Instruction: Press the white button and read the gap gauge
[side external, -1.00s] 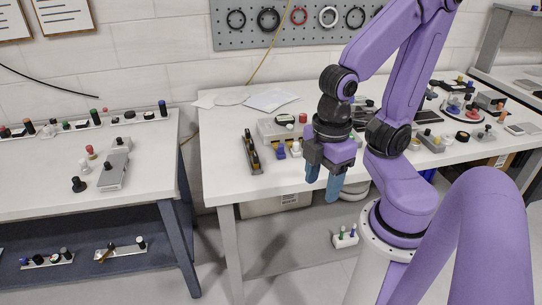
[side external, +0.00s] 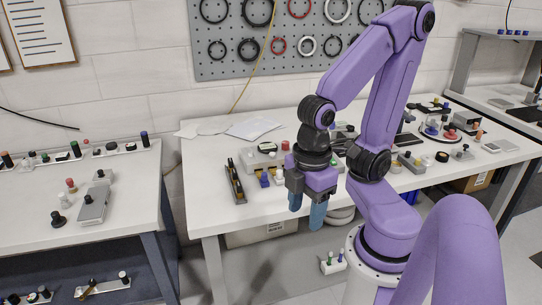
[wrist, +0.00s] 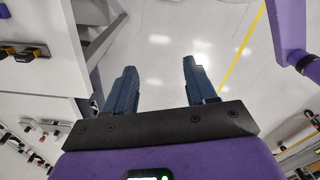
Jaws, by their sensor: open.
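My gripper (side external: 306,208) hangs with its blue fingers down, in front of the middle table's front edge. In the wrist view my gripper (wrist: 159,82) is open and empty, with bare floor between its fingers. A small white-topped piece (side external: 278,174) stands on the table beside a blue one (side external: 264,179), just left of my gripper; I cannot tell whether it is the white button. No gap gauge can be made out with certainty. A slim dark fixture with yellowish parts (side external: 236,182) stands further left, and part of the table near the gripper is hidden by my arm.
The middle table (side external: 215,215) holds a light box (side external: 252,160) and several small devices further right. The left table (side external: 130,215) carries a grey device (side external: 94,206) and knobs. A floor gap separates the tables. A small white block with green-topped pegs (side external: 333,264) sits low, below the gripper.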

